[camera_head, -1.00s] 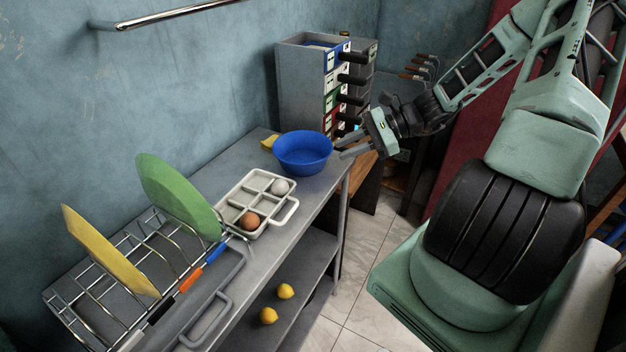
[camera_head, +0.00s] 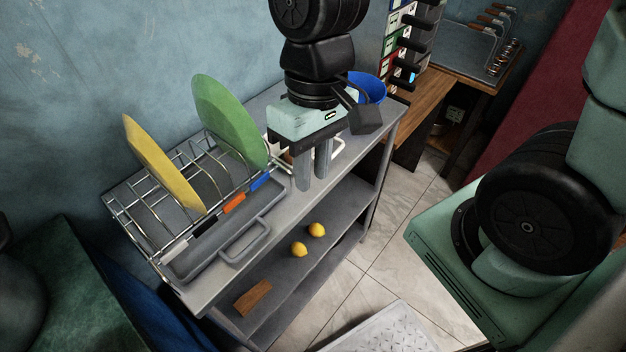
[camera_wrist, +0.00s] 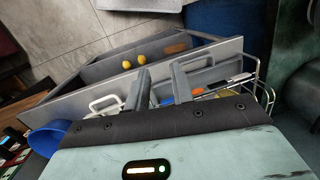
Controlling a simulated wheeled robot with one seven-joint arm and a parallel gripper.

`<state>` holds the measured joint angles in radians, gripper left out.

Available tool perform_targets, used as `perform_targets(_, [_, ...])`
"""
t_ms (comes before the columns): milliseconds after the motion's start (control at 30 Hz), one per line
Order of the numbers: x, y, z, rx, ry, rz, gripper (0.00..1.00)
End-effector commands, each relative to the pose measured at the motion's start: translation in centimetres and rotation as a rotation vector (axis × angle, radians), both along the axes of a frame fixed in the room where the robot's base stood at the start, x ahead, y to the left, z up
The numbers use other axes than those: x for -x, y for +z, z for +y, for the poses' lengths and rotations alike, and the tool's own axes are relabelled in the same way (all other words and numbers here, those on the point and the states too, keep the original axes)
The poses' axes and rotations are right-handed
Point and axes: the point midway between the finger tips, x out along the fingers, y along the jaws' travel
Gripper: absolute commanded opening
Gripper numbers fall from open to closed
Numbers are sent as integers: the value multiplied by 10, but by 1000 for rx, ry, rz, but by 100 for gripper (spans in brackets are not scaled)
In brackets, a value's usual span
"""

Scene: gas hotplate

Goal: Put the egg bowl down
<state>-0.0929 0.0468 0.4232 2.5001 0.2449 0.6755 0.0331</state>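The blue bowl (camera_head: 369,88) stands on the far end of the metal table, partly hidden behind my arm in the head view. It also shows at the lower left of the wrist view (camera_wrist: 48,135). My gripper (camera_head: 313,180) points down over the table's front edge, nearer the dish rack than the bowl. Its two fingers are apart with nothing between them, and it does not touch the bowl. The white egg tray (camera_head: 338,150) is mostly hidden behind my gripper in the head view.
A wire rack holds a green plate (camera_head: 229,118) and a yellow plate (camera_head: 163,165). Two lemons (camera_head: 308,240) and a brown block (camera_head: 253,297) are on the lower shelf. A drawer tower (camera_head: 408,45) stands behind the bowl.

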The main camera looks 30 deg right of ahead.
Motion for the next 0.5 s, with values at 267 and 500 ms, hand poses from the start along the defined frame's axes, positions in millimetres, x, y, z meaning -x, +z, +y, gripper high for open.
perform_targets(267, [40,19,23,38,341,-155,24])
perform_targets(500, [44,21,24,41,378,-171,24])
